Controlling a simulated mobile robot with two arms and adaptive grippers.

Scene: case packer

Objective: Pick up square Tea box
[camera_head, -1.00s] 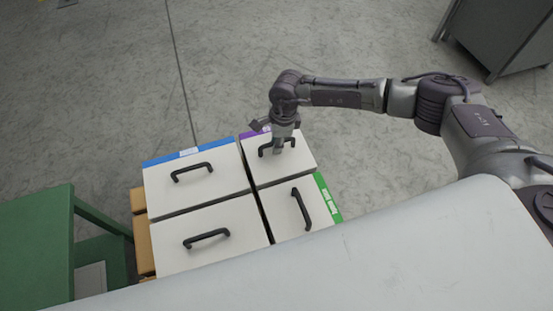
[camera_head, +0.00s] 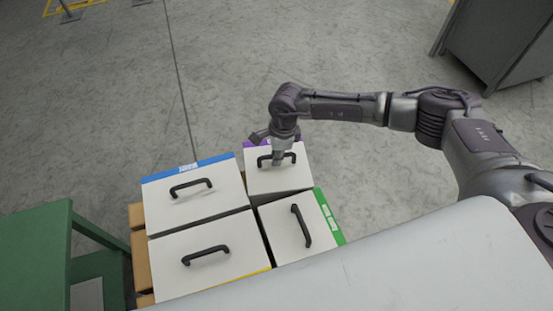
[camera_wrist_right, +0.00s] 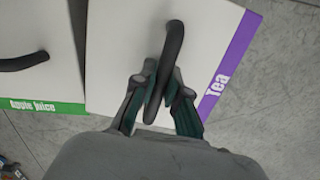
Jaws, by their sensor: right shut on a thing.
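The Tea box (camera_head: 275,180) is white with a purple label edge and a black top handle. It stands at the back right of a group of boxes in the head view. In the right wrist view the Tea box (camera_wrist_right: 125,35) shows its "Tea" label. My right gripper (camera_head: 279,159) is shut on the Tea box's handle; in the wrist view my right gripper (camera_wrist_right: 157,95) has a finger on each side of it. A dark gap and some side wall show between this box and the green-edged one. My left gripper is not in view.
A blue-edged box (camera_head: 215,203) is left of the Tea box, and a green-edged Apple Juice box (camera_head: 283,240) is in front. A yellow-edged box (camera_head: 190,275) is front left. A green table (camera_head: 35,245) stands at left. A grey cabinet (camera_head: 500,45) is far right.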

